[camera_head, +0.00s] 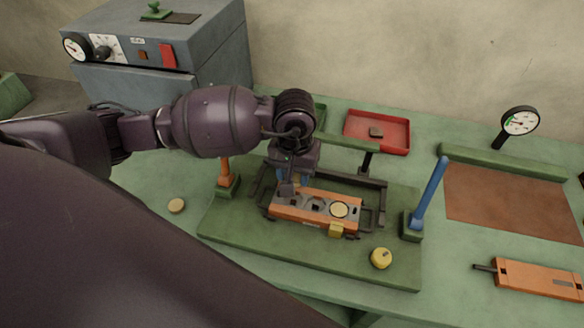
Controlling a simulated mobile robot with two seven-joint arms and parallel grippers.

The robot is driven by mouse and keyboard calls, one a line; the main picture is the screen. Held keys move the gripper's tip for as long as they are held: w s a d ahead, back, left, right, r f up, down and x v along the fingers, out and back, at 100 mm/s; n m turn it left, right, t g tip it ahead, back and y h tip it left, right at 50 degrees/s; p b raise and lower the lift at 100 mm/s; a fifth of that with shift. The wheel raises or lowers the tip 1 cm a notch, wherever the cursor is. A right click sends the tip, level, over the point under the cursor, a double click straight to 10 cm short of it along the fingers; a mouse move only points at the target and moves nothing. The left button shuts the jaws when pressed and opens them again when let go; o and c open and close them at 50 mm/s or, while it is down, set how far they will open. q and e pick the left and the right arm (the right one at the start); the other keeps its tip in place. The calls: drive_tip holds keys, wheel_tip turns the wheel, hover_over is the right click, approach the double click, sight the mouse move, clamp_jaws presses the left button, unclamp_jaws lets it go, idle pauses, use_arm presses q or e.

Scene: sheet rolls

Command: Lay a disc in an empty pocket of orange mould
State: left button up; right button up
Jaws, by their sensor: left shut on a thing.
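The orange mould (300,215) lies on a green base plate in the middle. A pale disc (340,210) sits in its right pocket. The middle pocket shows dark and empty. My left gripper (287,190) points down over the mould's left end and hides the pocket there. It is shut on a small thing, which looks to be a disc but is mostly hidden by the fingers. Another loose disc (177,205) lies on the bench to the left. My right gripper is not in view.
The green base plate (270,255) carries a dark frame, an orange post (225,170), a blue post (432,195) and a yellow knob (381,258). A red tray (360,140) stands behind. An orange block with a handle (535,279) lies right. A grey machine (215,60) stands back left.

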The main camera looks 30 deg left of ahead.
use_arm(q)
drive_tip(key=shift+s+a+m, duration=0.1)
drive_tip(key=shift+s+m, duration=0.1)
drive_tip(key=shift+m, duration=0.1)
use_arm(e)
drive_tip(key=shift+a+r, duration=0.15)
use_arm(q)
drive_tip(key=shift+w+f, duration=0.1)
drive_tip(key=shift+f, duration=0.15)
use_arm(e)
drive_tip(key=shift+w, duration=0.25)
use_arm(q)
drive_tip(key=shift+f+b, duration=0.3)
drive_tip(key=shift+f, duration=0.1)
drive_tip(key=shift+f+b, duration=0.35)
drive_tip(key=shift+f, duration=0.45)
drive_tip(key=shift+f+b, duration=0.45)
drive_tip(key=shift+f, duration=0.65)
drive_tip(key=shift+f+b, duration=0.55)
drive_tip(key=shift+f, duration=0.45)
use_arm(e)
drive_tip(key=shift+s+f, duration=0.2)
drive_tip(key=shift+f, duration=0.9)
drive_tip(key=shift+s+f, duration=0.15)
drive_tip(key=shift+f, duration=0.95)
